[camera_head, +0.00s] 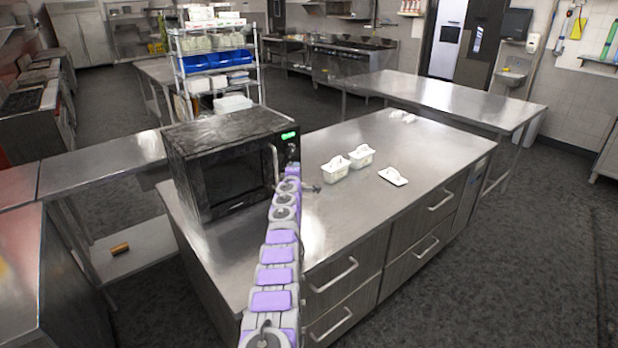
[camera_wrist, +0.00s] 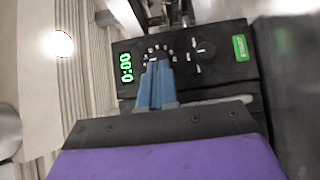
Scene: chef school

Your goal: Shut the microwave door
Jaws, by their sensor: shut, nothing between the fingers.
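The black microwave (camera_head: 215,140) stands on the left end of the steel counter. In the head view its dark door (camera_head: 230,178), with a vertical handle (camera_head: 275,163), looks flush or nearly flush with the front. I cannot tell whether it is latched. My arm reaches up to the microwave's right front and covers part of it; my gripper's fingers are not clear there. In the wrist view my gripper (camera_wrist: 157,66) has its blue fingers together, empty, pointing at the control panel (camera_wrist: 195,75) with its dials and green display. I cannot tell whether they touch it.
A wire shelf rack (camera_head: 216,60) stands behind. Open dark floor (camera_head: 500,260) lies to the right.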

